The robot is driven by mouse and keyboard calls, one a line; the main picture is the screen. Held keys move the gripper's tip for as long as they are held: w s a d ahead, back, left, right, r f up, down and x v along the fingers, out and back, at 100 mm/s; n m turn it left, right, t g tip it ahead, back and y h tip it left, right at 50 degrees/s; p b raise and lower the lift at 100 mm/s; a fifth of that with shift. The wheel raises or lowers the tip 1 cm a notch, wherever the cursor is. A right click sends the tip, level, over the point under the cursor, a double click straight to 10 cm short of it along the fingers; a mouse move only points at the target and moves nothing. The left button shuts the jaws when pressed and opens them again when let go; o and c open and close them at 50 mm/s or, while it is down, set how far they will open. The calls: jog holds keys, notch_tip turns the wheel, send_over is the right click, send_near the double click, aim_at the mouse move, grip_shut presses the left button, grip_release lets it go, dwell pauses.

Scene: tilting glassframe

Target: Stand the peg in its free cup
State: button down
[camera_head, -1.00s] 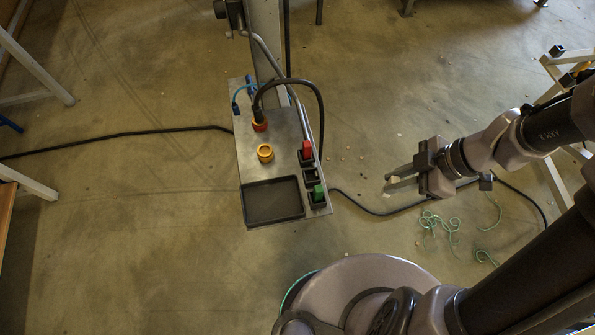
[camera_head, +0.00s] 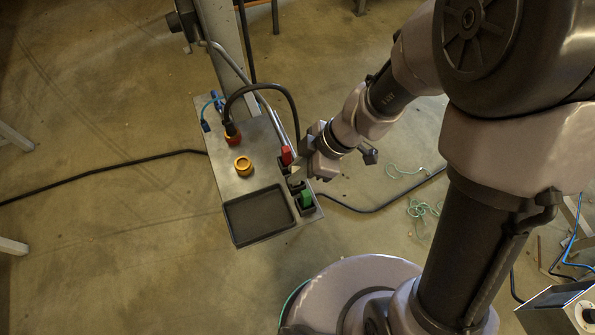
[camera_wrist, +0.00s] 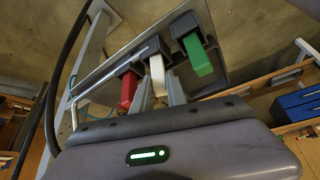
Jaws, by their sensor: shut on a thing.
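In the wrist view, a white peg (camera_wrist: 157,76) is held between the two fingers of my gripper (camera_wrist: 160,97). Its far end points toward the middle of a row of black cups. I cannot tell whether that end is in the cup or short of it. A red peg (camera_wrist: 129,90) stands left of it and a green peg (camera_wrist: 198,55) right of it. In the head view, my gripper (camera_head: 299,173) is at the plate's right edge, beside the red peg (camera_head: 286,155) and the green peg (camera_head: 306,199).
A bent metal tube (camera_head: 258,95) runs beside the row of pegs. Open floor lies left of the plate.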

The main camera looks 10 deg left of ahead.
jog(key=shift+f, duration=0.1)
jog(key=shift+f, duration=0.15)
jog(key=c, duration=1.3)
grip_release()
jog(key=shift+c, duration=0.2)
